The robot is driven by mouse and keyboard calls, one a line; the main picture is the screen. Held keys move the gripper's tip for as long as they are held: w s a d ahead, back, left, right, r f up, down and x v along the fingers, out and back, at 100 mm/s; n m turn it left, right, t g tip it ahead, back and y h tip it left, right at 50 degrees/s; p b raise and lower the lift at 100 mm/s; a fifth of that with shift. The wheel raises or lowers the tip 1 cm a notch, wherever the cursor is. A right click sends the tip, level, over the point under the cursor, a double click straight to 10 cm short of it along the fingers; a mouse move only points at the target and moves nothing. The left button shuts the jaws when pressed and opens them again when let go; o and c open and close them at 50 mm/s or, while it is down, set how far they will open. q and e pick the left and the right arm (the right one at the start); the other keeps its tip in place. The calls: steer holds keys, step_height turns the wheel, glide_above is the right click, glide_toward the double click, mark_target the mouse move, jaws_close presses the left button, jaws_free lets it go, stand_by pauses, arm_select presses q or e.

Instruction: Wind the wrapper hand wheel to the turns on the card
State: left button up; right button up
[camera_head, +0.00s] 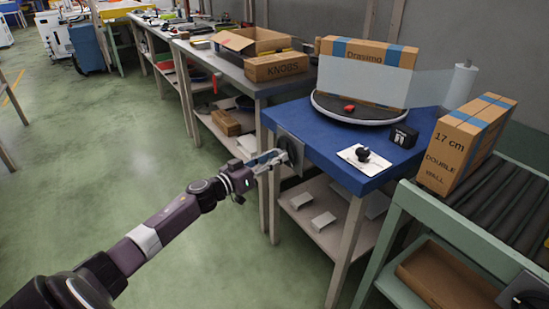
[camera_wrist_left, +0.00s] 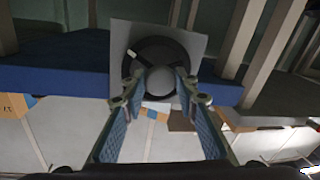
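The hand wheel (camera_wrist_left: 147,48) is a dark ring on a square grey plate (camera_wrist_left: 191,42), with a small pale piece on its rim at the upper left. In the head view the plate (camera_head: 283,141) is on the left side of the blue wrapper table (camera_head: 319,139). My left gripper (camera_head: 275,158) is at the wheel; in the wrist view its two fingers (camera_wrist_left: 160,76) stand apart in front of it. I cannot tell whether they touch it. A white sheet (camera_head: 352,155) with a black knob-like object lies on the table; its writing is unreadable. My right gripper is not in view.
A small black block (camera_head: 404,136) stands on the table. A roller conveyor (camera_head: 508,194) with a carton (camera_head: 463,143) is at right. Open floor lies left.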

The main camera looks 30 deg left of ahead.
arm_select(q)
steer(key=c, duration=0.4)
steer(key=shift+m, duration=0.3)
